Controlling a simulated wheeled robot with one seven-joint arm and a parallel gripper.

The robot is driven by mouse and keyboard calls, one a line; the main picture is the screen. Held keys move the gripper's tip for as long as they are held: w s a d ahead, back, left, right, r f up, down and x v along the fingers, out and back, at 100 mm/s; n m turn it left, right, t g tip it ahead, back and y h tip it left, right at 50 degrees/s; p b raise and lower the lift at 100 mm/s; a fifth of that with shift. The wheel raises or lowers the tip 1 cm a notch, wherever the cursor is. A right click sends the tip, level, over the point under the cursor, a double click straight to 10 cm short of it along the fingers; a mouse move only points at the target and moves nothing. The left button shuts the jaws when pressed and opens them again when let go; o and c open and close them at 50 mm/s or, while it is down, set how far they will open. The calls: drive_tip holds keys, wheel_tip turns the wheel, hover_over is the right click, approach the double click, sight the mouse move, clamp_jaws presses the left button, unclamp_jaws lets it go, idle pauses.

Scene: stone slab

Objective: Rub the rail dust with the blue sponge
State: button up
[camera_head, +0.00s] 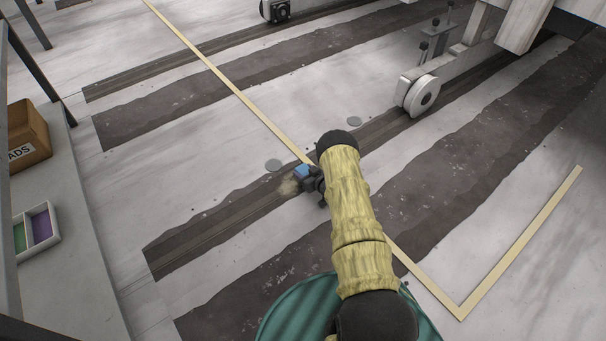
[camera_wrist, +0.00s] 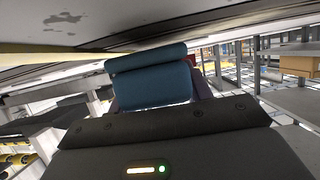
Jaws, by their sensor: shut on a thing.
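The blue sponge (camera_head: 303,171) is held at the end of my arm, low over the dark rail strip in the head view. My gripper (camera_head: 309,179) is shut on it. In the wrist view the sponge (camera_wrist: 148,78) fills the middle, in front of my gripper's dark body. A pale tan patch of rail dust (camera_head: 288,187) lies on the rail (camera_head: 215,227), just left of and below the sponge. Whether the sponge touches the rail cannot be told. Part of the sponge and the gripper's far side are hidden by the arm.
A yellow line (camera_head: 235,92) crosses the slab and turns at lower right. A white wheel (camera_head: 420,96) stands on the rail farther right. At left, a bench (camera_head: 75,270) carries a cardboard box (camera_head: 28,135) and a white tray (camera_head: 54,241) with green and purple items.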

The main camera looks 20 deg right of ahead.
sight(307, 165)
drive_tip(key=shift+w+d+f+b, duration=0.1)
drive_tip(key=shift+w+d+b, duration=0.15)
drive_tip(key=shift+d, duration=0.4)
drive_tip(key=shift+w+d+b, duration=0.1)
drive_tip(key=shift+d+b, duration=0.15)
drive_tip(key=shift+d, duration=0.35)
drive_tip(key=shift+w+a+b, duration=0.25)
drive_tip(key=shift+w+b, duration=0.2)
drive_tip(key=shift+w, duration=0.4)
drive_tip(key=shift+a, duration=0.1)
drive_tip(key=shift+a, duration=0.1)
drive_tip(key=shift+s+a+r+p, duration=0.15)
drive_tip(key=shift+s+a+p, duration=0.1)
drive_tip(key=shift+a+p, duration=0.4)
drive_tip(key=shift+s+a+r+p, duration=0.1)
drive_tip(key=shift+s+a+p, duration=0.15)
drive_tip(key=shift+a+p, duration=0.35)
drive_tip(key=shift+s+a, duration=0.1)
drive_tip(key=shift+a, duration=0.25)
drive_tip(key=shift+s+a+f+p, duration=0.1)
drive_tip(key=shift+s+a+p, duration=0.15)
drive_tip(key=shift+a, duration=0.3)
drive_tip(key=shift+s+a+f+p, duration=0.1)
drive_tip(key=shift+a+p, duration=0.15)
drive_tip(key=shift+a, duration=0.35)
drive_tip(key=shift+s+a+p, duration=0.2)
drive_tip(key=shift+a+p, duration=0.05)
drive_tip(key=shift+a, duration=0.3)
